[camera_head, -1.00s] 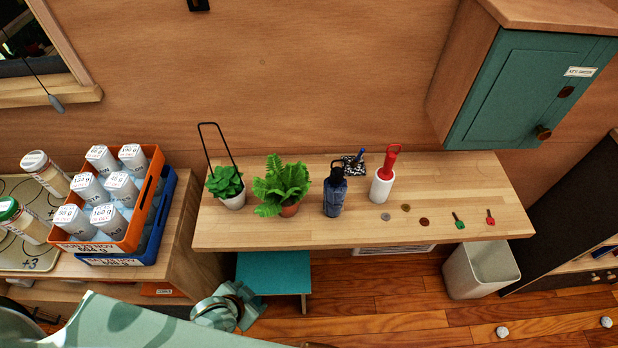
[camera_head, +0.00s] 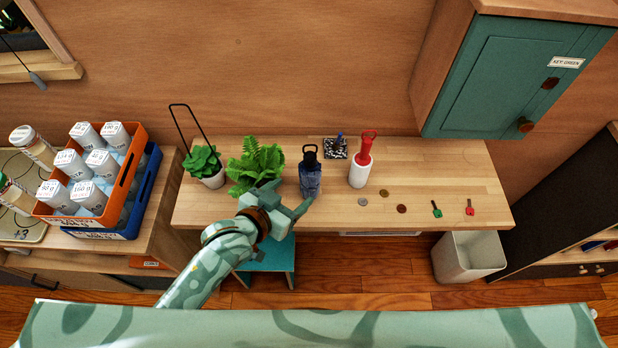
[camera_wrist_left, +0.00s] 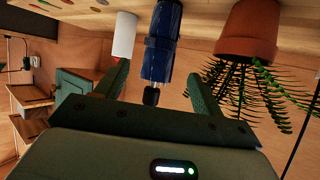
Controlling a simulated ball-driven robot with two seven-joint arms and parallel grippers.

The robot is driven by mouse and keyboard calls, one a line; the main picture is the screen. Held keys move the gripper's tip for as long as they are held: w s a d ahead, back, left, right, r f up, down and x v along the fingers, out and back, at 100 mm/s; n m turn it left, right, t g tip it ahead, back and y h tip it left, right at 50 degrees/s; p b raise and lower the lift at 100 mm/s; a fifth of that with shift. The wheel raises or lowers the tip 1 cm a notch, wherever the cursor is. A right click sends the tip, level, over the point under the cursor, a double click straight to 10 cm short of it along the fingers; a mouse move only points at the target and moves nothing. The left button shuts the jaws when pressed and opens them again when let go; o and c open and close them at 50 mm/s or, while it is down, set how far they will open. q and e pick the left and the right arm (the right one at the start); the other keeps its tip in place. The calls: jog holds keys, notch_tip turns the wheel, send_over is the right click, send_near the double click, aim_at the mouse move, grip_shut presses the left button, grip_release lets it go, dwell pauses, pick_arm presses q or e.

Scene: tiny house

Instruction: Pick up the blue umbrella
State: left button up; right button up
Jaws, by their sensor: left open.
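The blue umbrella (camera_head: 310,179) is folded and stands upright on the wooden shelf table, its black handle on top. In the left wrist view the picture is upside down and the umbrella (camera_wrist_left: 161,55) shows its handle between the two finger lines. My left gripper (camera_head: 291,197) is open and empty, just in front and to the left of the umbrella at the table's front edge. I cannot tell whether a finger touches it. My right gripper is not in view.
Two potted plants (camera_head: 254,165) stand left of the umbrella, the fern close to my gripper. A red-handled item in a white holder (camera_head: 359,173) stands to the right. Coins and keys (camera_head: 469,207) lie further right. A teal stool (camera_head: 268,258) is below the table.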

aim_at(304, 181)
pick_arm(q)
jog(key=x, duration=0.3)
jog(key=shift+w+d+f+b, duration=0.1)
jog(key=shift+w+b, duration=0.05)
jog(key=shift+b, duration=0.15)
jog(key=shift+w+d+f, duration=0.2)
jog(key=shift+w+d, duration=0.1)
jog(key=shift+w, duration=0.15)
jog(key=b+x, duration=0.1)
jog(key=x, duration=0.3)
jog(key=shift+r, duration=0.2)
jog(key=shift+w+d+f, duration=0.1)
jog(key=shift+w+d, duration=0.1)
jog(key=shift+w, duration=0.15)
jog(key=shift+c, duration=0.7)
jog(key=c, duration=1.2)
